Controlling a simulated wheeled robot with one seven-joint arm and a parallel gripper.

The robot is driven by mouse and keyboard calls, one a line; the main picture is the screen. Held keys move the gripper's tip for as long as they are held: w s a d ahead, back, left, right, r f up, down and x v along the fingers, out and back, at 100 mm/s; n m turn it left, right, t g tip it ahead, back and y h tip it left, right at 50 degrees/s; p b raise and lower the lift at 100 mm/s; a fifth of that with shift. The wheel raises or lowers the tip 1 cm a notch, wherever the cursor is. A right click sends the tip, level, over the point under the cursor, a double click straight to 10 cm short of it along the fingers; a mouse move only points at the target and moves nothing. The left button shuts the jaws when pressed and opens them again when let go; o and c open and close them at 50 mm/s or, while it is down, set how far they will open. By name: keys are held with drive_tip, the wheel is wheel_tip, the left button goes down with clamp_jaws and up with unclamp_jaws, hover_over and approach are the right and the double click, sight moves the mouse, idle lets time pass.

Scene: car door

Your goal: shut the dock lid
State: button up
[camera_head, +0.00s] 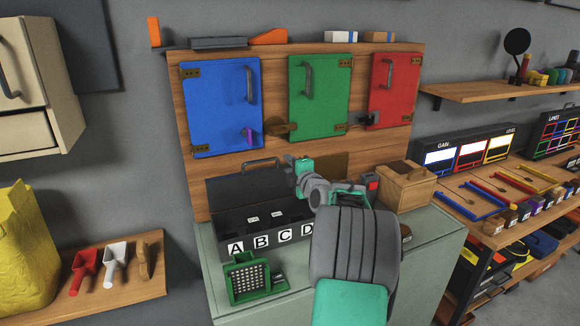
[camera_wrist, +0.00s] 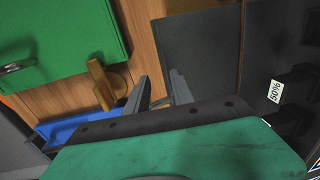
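The dock (camera_head: 265,222) is a black box with letter labels along its front, on the grey-green cabinet. Its dark lid (camera_head: 235,188) stands raised and open at the back, with a handle (camera_head: 260,162) on its upper edge. My gripper (camera_head: 298,166) is near the lid's right end; its fingertips are hard to make out there. In the wrist view my gripper (camera_wrist: 160,88) has its two fingers apart, with nothing held between them. The lid (camera_wrist: 200,48) lies just beyond the fingers; whether they touch it I cannot tell. My arm hides the dock's right end in the head view.
Blue (camera_head: 220,105), green (camera_head: 318,95) and red (camera_head: 393,88) doors are on the wooden panel behind. A green perforated holder (camera_head: 246,278) stands in front of the dock. A wooden box (camera_head: 406,184) stands to the right of my arm.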

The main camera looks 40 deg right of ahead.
drive_tip(key=shift+f, duration=0.2)
drive_tip(key=r+b+v, duration=0.2)
drive_tip(key=b+v, duration=0.4)
drive_tip(key=v, duration=0.3)
drive_tip(key=shift+b, duration=0.4)
drive_tip(key=shift+a, duration=0.1)
idle(1.1)
